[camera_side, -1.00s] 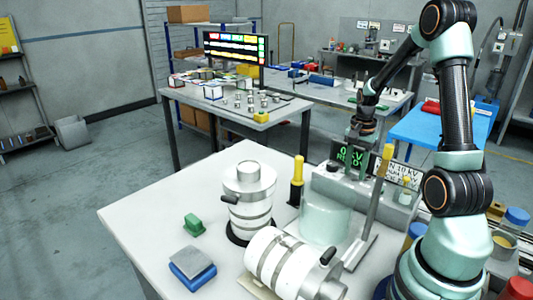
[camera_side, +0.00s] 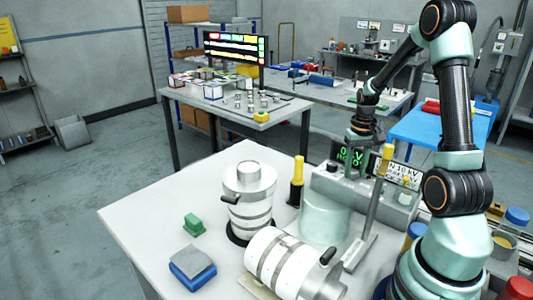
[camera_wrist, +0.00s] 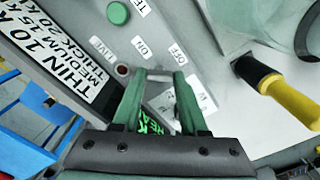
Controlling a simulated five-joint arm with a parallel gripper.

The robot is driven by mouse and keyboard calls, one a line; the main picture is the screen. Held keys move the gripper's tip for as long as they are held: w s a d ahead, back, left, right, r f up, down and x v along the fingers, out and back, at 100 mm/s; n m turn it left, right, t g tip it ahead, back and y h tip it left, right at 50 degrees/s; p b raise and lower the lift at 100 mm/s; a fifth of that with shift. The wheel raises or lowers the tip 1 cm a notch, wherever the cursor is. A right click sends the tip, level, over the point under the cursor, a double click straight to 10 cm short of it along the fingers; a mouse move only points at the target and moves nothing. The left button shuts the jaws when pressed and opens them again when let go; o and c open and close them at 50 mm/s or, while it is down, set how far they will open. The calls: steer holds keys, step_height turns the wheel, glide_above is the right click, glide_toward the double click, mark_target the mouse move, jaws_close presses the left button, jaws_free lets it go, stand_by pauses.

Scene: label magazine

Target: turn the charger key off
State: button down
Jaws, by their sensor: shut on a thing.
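The grey charger box (camera_side: 345,185) stands at the back of the white table, with a lit green display (camera_side: 350,156) on it. My gripper (camera_side: 358,168) is down at the top of the box. In the wrist view my gripper's two green fingers (camera_wrist: 160,78) are shut on the charger key (camera_wrist: 159,75), a small pale piece between the tips. The ON label (camera_wrist: 142,45) and the OFF label (camera_wrist: 180,53) lie just beyond the tips. The fingers hide most of the key, so I cannot tell which label it points to.
A green button (camera_wrist: 118,13) and a dark red lamp (camera_wrist: 123,70) by the LIVE label sit on the panel. A yellow-handled probe (camera_side: 296,182) stands left of the box. A yellow-topped post (camera_side: 372,210) stands in front. White ribbed insulators (camera_side: 250,205) occupy the table.

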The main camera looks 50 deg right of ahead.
mark_target(355, 173)
steer(key=n, duration=0.4)
steer(key=shift+n, duration=2.1)
steer(key=shift+c, duration=2.2)
jaws_free()
steer(key=shift+r, duration=0.1)
step_height(355, 173, up, 12)
